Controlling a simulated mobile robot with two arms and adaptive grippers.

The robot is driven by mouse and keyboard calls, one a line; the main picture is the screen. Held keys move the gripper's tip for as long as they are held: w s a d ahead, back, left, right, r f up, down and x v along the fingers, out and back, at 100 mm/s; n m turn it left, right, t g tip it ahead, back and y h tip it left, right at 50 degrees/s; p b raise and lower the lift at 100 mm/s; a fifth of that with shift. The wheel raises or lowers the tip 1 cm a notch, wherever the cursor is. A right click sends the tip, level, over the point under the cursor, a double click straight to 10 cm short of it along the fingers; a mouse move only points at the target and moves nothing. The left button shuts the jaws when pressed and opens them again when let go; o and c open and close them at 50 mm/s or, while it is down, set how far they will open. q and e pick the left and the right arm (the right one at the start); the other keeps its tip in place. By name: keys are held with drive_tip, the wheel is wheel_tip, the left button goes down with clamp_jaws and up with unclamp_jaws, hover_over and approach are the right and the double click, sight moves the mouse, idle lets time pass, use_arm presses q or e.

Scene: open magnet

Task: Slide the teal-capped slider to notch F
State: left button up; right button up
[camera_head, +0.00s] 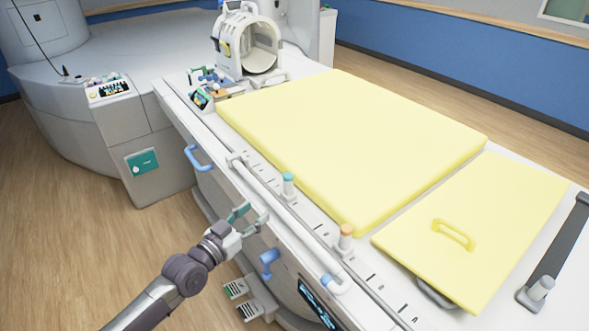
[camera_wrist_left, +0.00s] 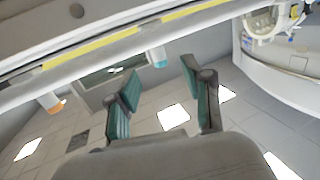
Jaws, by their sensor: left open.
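The teal-capped slider (camera_head: 288,184) stands upright on the white slotted rail (camera_head: 313,212) along the near edge of the patient table. It also shows in the left wrist view (camera_wrist_left: 159,58), beyond the gap between my fingers. My left gripper (camera_head: 254,214) is open and empty, in front of the table's side, left of and lower in the picture than the slider, and apart from it. Its two teal-padded fingers are spread in the left wrist view (camera_wrist_left: 160,80). Dark notch marks run along the rail, but no letters are readable. My right gripper is not in view.
An orange-capped slider (camera_head: 345,238) stands farther along the same rail, nearer me. A white side bar (camera_head: 270,187) and blue handles (camera_head: 196,158) (camera_head: 268,263) line the table's side. A yellow mattress (camera_head: 350,145) and a yellow panel with a handle (camera_head: 480,235) lie beyond the rail.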

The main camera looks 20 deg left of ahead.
sight(285, 181)
use_arm(q)
drive_tip(key=shift+t+h, duration=0.3)
drive_tip(key=x, duration=0.4)
drive_tip(key=r+x, duration=0.1)
drive_tip(key=x, duration=0.4)
drive_tip(key=r+x, duration=0.1)
drive_tip(key=x, duration=0.4)
drive_tip(key=shift+s+d+r, duration=0.15)
drive_tip(key=shift+d, duration=0.1)
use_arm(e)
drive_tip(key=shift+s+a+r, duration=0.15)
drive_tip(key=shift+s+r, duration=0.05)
use_arm(q)
drive_tip(key=c, duration=0.9)
clamp_jaws()
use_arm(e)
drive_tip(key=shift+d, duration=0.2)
